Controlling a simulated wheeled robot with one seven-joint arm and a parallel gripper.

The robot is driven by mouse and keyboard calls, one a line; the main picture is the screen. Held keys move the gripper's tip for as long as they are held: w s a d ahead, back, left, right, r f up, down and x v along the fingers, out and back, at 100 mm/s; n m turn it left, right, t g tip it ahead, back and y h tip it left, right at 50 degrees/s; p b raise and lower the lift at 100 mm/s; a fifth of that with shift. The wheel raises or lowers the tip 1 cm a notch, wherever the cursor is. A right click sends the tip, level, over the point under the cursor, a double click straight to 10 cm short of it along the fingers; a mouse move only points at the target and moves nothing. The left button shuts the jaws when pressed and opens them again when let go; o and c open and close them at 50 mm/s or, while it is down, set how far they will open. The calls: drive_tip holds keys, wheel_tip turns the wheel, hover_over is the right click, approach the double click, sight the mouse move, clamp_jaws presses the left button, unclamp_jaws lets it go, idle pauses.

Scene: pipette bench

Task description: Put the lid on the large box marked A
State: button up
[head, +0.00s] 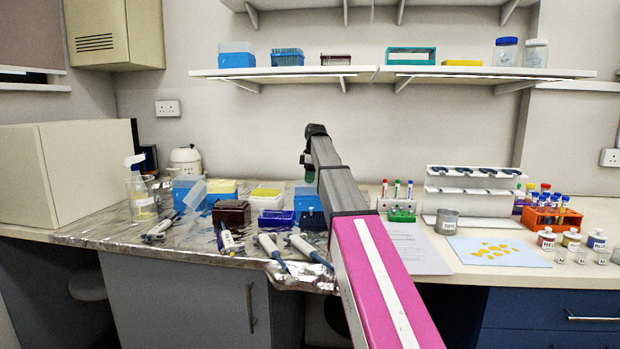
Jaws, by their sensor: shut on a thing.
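Several tip boxes stand on the foil-covered bench left of my arm. One is a blue box (184,193) at the back left, with a clear, tilted panel (195,194) at its right side that looks like a lid. A blue box (307,201) stands close left of my arm, partly hidden. No letter A is readable on any box.
A brown rack (231,214), a dark blue tray (276,219) and several pipettes (270,250) crowd the front. Right of my arm are a green tube rack (402,214), a white pipette stand (470,192) and an orange rack (550,217).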

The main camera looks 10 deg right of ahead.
drive_tip(key=o, duration=1)
drive_tip(key=shift+r, duration=0.1)
wheel_tip(320, 180, up, 11)
drive_tip(key=d, duration=0.1)
drive_tip(key=shift+s+d+f, duration=0.15)
drive_tip(key=shift+f, duration=0.05)
